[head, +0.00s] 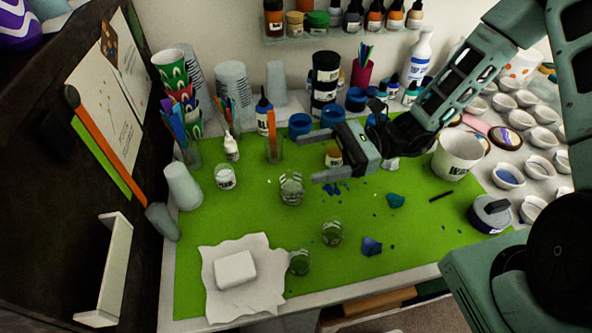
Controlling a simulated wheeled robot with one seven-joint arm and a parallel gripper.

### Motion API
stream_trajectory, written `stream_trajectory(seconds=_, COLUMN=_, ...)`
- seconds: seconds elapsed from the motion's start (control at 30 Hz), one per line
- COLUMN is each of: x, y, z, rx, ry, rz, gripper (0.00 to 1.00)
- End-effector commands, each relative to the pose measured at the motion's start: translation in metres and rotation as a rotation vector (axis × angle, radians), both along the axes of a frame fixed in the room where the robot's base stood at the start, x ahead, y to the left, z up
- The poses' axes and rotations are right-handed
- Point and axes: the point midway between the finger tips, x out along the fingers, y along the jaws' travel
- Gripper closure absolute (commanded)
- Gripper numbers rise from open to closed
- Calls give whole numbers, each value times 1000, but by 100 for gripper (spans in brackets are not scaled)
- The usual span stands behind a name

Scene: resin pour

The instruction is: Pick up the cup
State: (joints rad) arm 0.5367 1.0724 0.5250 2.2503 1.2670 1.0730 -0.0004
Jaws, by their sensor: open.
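A clear glass cup (291,187) stands upright on the green mat (420,245), left of and below my gripper in the picture. Two smaller clear cups, one at front centre (332,233) and one nearer the front edge (299,262), also stand on the mat. A small white-labelled cup (225,177) stands further left. Which of these is the task's cup, I cannot tell. My gripper (316,158) comes in from the right, with its fingers spread toward the left. It is open, with nothing held between the fingers; its exact height above the mat is unclear.
A white block (235,270) lies on crumpled paper (275,297) at front left. A white bucket (458,155) and many small bowls (541,138) are at right. Bottles and cups crowd the back. Blue pieces (371,246) are scattered on the mat.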

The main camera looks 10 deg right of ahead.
Motion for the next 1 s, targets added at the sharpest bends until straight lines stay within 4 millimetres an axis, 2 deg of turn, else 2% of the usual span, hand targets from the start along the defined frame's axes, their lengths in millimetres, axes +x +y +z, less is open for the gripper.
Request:
stream_trajectory(seconds=0.17, x=10, y=-5, z=-7, rx=32, ry=36, rz=-58, gripper=21)
stream_trajectory(seconds=0.57, x=9, y=-4, z=-79, rx=30, ry=36, rz=-53, gripper=21)
stream_trajectory(seconds=0.7, x=9, y=13, z=-79, rx=30, ry=33, rz=-50, gripper=21)
stream_trajectory(seconds=0.87, x=9, y=22, z=-80, rx=29, ry=31, rz=-53, gripper=21)
stream_trajectory(seconds=1.0, x=8, y=38, z=-79, rx=30, ry=33, rz=-51, gripper=21)
